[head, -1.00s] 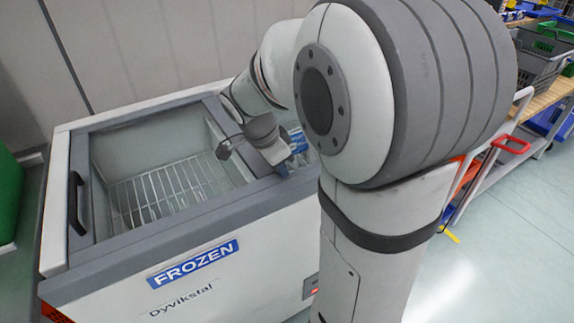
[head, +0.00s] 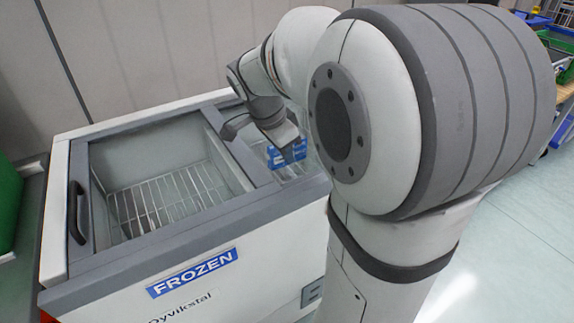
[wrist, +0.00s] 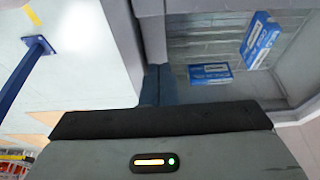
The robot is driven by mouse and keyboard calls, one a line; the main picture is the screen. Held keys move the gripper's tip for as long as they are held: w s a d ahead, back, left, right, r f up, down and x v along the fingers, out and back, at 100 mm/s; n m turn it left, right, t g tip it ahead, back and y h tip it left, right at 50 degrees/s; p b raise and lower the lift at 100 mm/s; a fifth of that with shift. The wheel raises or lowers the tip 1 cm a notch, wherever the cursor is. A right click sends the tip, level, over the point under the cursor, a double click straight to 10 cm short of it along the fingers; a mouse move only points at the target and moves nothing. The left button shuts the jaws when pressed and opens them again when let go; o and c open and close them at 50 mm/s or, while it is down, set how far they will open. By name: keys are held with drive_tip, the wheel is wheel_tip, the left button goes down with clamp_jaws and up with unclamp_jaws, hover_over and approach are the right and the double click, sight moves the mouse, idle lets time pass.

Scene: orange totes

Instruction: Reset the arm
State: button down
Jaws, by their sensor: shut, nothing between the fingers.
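My gripper shows in the wrist view, where its dark fingers (wrist: 158,85) are together with nothing between them. In the head view my arm reaches over the freezer's middle divider, and the wrist end (head: 275,125) hangs above the right compartment. The fingertips are hard to make out there. The chest freezer (head: 215,292) is white and grey with a blue FROZEN label.
The freezer's left compartment is open, with an empty wire rack (head: 165,198). Blue boxes (head: 287,152) lie in the right compartment; two show in the wrist view (wrist: 260,38). A green bin (head: 8,205) stands left. Shelving with crates is at far right.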

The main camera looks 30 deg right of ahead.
drive_tip(key=shift+v, duration=1.75)
drive_tip(key=s+a+r+n+y+p, duration=0.1)
drive_tip(key=s+a+r+n+p, duration=0.1)
drive_tip(key=s+a+n+p, duration=0.1)
drive_tip(key=s+a+r+n+t+y+p, duration=0.1)
drive_tip(key=s+a+r+n+p, duration=0.1)
drive_tip(key=s+n+p, duration=0.4)
drive_tip(key=s+a+r+n+t+y+p, duration=0.1)
drive_tip(key=s+a+r+n+p, duration=0.1)
drive_tip(key=n, duration=0.6)
drive_tip(key=s+a+p, duration=0.1)
drive_tip(key=s+p, duration=0.1)
drive_tip(key=shift+s+a+r+y+p, duration=0.3)
drive_tip(key=shift+s+a+y+p, duration=0.05)
drive_tip(key=shift+a+y+p, duration=0.05)
drive_tip(key=shift+s, duration=0.15)
